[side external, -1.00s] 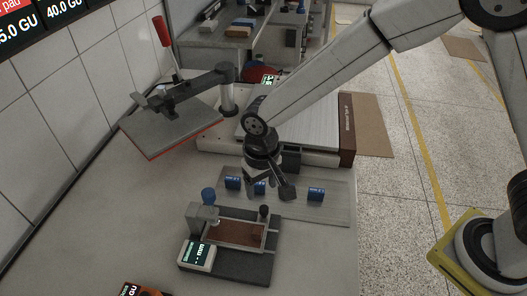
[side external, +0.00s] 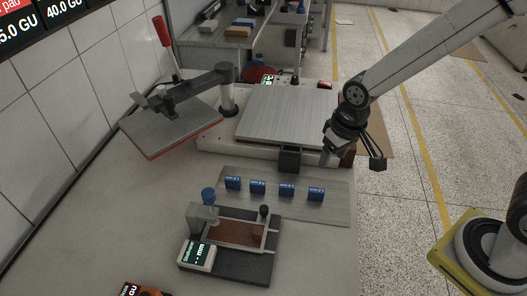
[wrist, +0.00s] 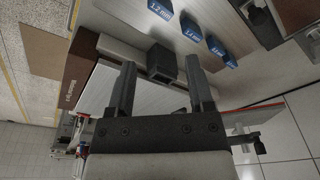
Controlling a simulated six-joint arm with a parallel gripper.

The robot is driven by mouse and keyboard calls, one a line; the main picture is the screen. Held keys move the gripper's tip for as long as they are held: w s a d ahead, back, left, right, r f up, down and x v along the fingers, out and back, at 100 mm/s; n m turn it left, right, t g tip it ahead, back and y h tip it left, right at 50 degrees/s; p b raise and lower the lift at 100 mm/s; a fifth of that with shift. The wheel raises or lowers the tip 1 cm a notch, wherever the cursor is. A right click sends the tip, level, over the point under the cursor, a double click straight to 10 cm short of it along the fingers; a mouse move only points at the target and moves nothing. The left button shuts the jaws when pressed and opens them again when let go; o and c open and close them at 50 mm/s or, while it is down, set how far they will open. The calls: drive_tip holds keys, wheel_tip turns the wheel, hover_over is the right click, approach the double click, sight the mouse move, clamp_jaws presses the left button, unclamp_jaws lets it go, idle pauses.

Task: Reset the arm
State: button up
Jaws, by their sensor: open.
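My gripper (side external: 352,160) hangs at the right front corner of the press, above the right edge of the bench. Its fingers are spread apart with nothing between them. In the wrist view my gripper (wrist: 160,70) shows two dark fingers apart, with the dark box (wrist: 161,62) beyond them. Several blue blocks, including the rightmost one (side external: 316,194), stand in a row on a metal plate (side external: 338,212), clear of my gripper. The wrist view shows blue blocks too, one marked 1.2 mm (wrist: 160,9).
The press bed (side external: 285,115) lies bare. Its upper platen (side external: 172,128) is swung out left, with a red handle (side external: 164,32). A gauge fixture (side external: 240,262) holding a brown piece (side external: 233,234) stands in front. The dark box (side external: 289,158) sits at the press front.

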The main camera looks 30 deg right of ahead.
drive_tip(key=s+d, duration=0.5)
drive_tip(key=d, duration=0.1)
drive_tip(key=shift+s+d+r+t, duration=0.2)
drive_tip(key=shift+s+d+t, duration=0.1)
drive_tip(key=shift+t, duration=0.1)
